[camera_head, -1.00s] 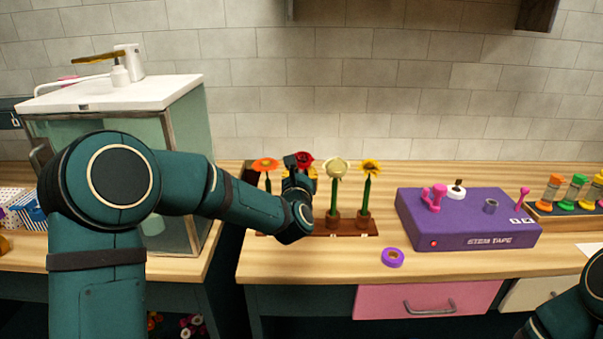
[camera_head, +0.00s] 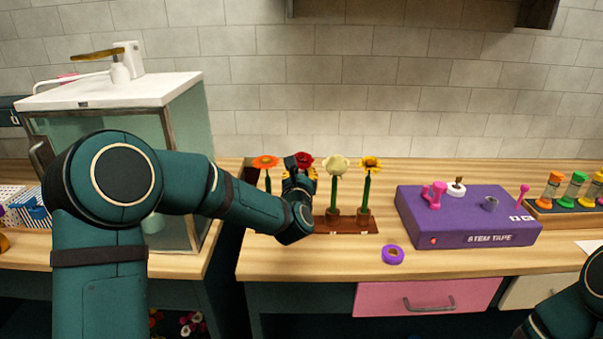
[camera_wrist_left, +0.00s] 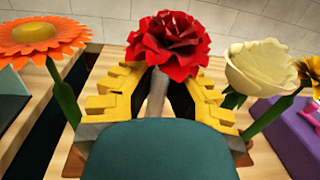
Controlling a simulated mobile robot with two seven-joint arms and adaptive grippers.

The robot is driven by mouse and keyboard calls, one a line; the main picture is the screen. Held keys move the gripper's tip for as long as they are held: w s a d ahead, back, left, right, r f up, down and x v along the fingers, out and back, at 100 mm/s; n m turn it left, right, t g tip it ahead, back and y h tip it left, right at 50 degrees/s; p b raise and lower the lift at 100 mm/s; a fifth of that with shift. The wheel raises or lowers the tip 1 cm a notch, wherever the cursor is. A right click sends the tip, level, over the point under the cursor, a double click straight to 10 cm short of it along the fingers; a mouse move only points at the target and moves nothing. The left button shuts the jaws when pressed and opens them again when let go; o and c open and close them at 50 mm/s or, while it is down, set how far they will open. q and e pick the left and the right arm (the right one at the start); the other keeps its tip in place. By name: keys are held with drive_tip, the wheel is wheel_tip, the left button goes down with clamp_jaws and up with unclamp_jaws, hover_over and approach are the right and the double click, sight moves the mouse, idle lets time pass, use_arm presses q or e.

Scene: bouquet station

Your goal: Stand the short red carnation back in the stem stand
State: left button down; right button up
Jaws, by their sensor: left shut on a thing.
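The red carnation (camera_head: 304,160) stands upright at my left gripper (camera_head: 300,174), between an orange flower (camera_head: 265,163) and a cream flower (camera_head: 337,165). In the left wrist view the red bloom (camera_wrist_left: 168,45) rises just beyond the yellow fingers of my left gripper (camera_wrist_left: 158,95), which are shut on its stem. The brown stem stand (camera_head: 345,226) is on the counter below; my arm hides its left part and the lower end of the carnation's stem. I cannot tell whether that end is in a hole. My right gripper is out of view.
A yellow flower (camera_head: 370,165) stands at the stand's right end. A purple tape roll (camera_head: 393,255) lies in front, and the purple stem tape machine (camera_head: 468,219) is to the right. A glass-sided cabinet (camera_head: 170,150) stands left of my gripper.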

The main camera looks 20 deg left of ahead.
use_arm(q)
drive_tip(key=shift+f, duration=0.85)
idle(0.7)
drive_tip(key=shift+c, duration=1.6)
unclamp_jaws()
drive_tip(key=shift+s, duration=0.1)
drive_tip(key=s+d, duration=0.1)
drive_tip(key=s, duration=0.7)
drive_tip(key=shift+s+d, duration=0.3)
